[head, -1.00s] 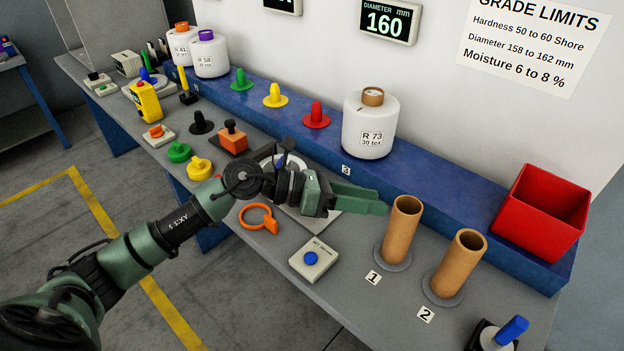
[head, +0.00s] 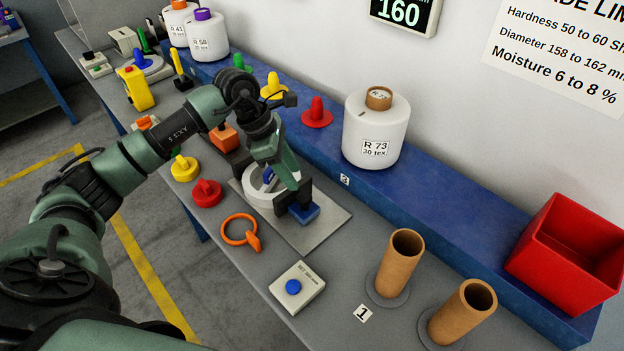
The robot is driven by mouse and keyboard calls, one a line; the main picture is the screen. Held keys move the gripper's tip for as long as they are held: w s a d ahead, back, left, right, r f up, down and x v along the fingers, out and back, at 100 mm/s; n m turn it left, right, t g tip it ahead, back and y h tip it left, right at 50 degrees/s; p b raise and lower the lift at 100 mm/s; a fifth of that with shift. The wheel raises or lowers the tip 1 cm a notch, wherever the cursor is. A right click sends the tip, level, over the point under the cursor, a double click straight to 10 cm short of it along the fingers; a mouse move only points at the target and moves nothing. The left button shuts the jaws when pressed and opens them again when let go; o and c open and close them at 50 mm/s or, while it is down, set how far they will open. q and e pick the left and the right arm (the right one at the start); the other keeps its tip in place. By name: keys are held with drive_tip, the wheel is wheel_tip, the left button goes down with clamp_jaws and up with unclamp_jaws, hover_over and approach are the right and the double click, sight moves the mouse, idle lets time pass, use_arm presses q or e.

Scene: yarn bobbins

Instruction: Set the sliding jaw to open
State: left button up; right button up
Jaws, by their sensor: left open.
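A grey plate (head: 325,225) on the bench carries a white round part (head: 258,196) with a blue piece on it, and a blue block (head: 304,214) that looks like the sliding jaw. My left gripper (head: 294,200) points down over the plate, its dark fingers right at the blue block. The fingers are open and hide part of the block. I cannot tell whether they touch it. My right gripper is not in view.
An orange ring clamp (head: 239,230) and a white button box (head: 297,288) lie in front of the plate. Two brown tubes (head: 400,262) stand to the right. A white bobbin (head: 375,130) and a red bin (head: 570,250) are on the blue ledge behind.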

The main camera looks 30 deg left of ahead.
sight(304, 196)
use_arm(q)
drive_tip(key=f, duration=0.1)
drive_tip(key=d+f+p, duration=0.1)
drive_tip(key=f, duration=0.1)
drive_tip(key=shift+s+d+f+p, duration=0.35)
drive_tip(key=shift+d+f+p, duration=0.05)
drive_tip(key=shift+w+x, duration=0.25)
drive_tip(key=shift+x, duration=0.95)
drive_tip(key=shift+f+p, duration=0.3)
drive_tip(key=shift+f, duration=0.05)
drive_tip(key=c, duration=0.8)
clamp_jaws()
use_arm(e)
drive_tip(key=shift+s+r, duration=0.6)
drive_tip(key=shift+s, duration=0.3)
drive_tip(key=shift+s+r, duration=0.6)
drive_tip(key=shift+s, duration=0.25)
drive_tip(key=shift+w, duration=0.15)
